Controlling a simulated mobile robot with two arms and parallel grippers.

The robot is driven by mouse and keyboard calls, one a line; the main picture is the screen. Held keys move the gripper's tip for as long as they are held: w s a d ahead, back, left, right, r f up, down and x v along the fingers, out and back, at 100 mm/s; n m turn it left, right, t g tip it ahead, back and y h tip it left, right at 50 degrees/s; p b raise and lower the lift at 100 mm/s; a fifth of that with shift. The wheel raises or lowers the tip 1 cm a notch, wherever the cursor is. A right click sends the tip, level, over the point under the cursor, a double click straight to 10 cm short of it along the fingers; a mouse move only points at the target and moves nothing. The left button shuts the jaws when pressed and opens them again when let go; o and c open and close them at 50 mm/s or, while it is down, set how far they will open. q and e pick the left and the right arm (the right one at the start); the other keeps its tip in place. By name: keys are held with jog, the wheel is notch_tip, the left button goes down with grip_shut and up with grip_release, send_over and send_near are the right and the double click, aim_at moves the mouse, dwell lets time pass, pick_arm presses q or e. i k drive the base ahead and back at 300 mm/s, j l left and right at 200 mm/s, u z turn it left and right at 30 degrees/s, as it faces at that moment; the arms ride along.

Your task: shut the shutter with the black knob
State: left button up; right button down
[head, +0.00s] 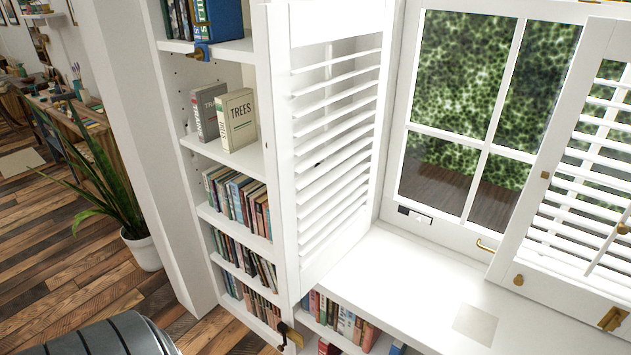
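A white louvred shutter (333,160) stands open on the left of the window, swung out from the pane beside the bookcase. A small dark spot (318,164) shows between its slats and may be the black knob, but it is too small to be sure. A black and brass fitting (289,335) shows near the shutter's lower front corner; its exact form is unclear. A second white louvred shutter (590,170) on the right has brass-coloured knobs (518,280). Neither of my grippers is in view.
The white sill (400,275) is clear apart from a pale square (475,324). A bookcase (228,158) with books is left of the open shutter. A potted plant (140,245) stands on the wooden floor. More books (345,322) sit below the sill.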

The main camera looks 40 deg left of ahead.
aim_at(330, 223)
jog(key=k+j, duration=0.15)
jog(key=j, duration=0.2)
jog(key=k+j+z, duration=0.1)
jog(key=j, duration=0.3)
jog(key=k+j, duration=0.4)
jog(key=j, duration=0.3)
jog(key=i+j, duration=0.15)
jog(key=j, duration=0.25)
jog(key=i+j+z, duration=0.1)
jog(key=j, duration=0.25)
jog(key=i+j, duration=0.2)
jog(key=j, duration=0.2)
jog(key=i+j+z, duration=0.1)
jog(key=j, duration=0.3)
